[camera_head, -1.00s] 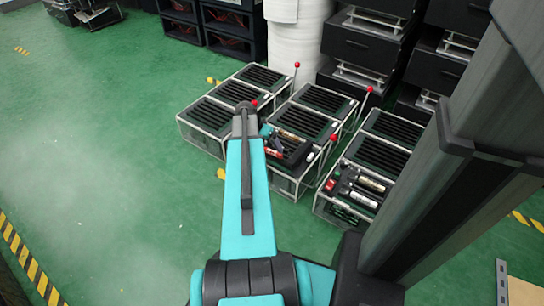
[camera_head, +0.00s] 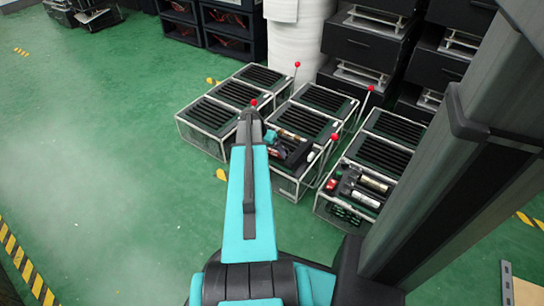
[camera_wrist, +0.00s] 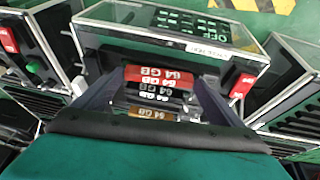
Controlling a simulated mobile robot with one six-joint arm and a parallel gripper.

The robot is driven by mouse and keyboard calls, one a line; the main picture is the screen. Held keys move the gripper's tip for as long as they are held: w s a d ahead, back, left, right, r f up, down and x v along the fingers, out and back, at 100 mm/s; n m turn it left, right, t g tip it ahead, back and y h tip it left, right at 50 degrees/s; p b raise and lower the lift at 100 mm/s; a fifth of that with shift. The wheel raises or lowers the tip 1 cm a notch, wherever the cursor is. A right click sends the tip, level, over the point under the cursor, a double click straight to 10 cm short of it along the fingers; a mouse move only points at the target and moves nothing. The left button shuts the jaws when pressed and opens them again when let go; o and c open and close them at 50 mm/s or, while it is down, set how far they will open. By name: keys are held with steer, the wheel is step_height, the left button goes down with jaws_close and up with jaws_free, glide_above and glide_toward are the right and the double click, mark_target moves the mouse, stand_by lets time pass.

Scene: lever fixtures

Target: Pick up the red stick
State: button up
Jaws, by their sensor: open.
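The red stick (camera_wrist: 158,76), printed "64 GB", lies in the wrist view as the farthest of a short row. A black "64 GB" stick (camera_wrist: 155,92) and a brown-orange one (camera_wrist: 150,113) lie nearer. My gripper (camera_wrist: 163,84) is open, with one dark finger to the left and one to the right of the row. The red stick shows between the fingers; I cannot tell if they touch it. In the head view my arm partly covers the gripper, over the middle fixture box (camera_head: 287,186).
Clear-sided boxes with black slotted tops stand on both sides, including a left box (camera_head: 205,115) and a right box (camera_head: 385,150). Red-knobbed levers (camera_head: 370,89) rise among them. Black stacked crates (camera_head: 365,45) stand behind. Green floor (camera_head: 90,130) is open at left.

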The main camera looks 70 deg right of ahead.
stand_by(0.6)
steer(key=c, duration=0.7)
steer(key=shift+r+p, duration=0.55)
steer(key=shift+r, duration=0.25)
steer(key=w+a+r+p, duration=0.1)
steer(key=w+a+p, duration=0.1)
steer(key=a, duration=0.5)
steer(key=w+a+r+p, duration=0.2)
steer(key=w+a+p, duration=0.1)
steer(key=a, duration=0.5)
steer(key=shift+r, duration=0.15)
steer(key=shift+w+r, duration=0.1)
steer(key=shift+w, duration=0.05)
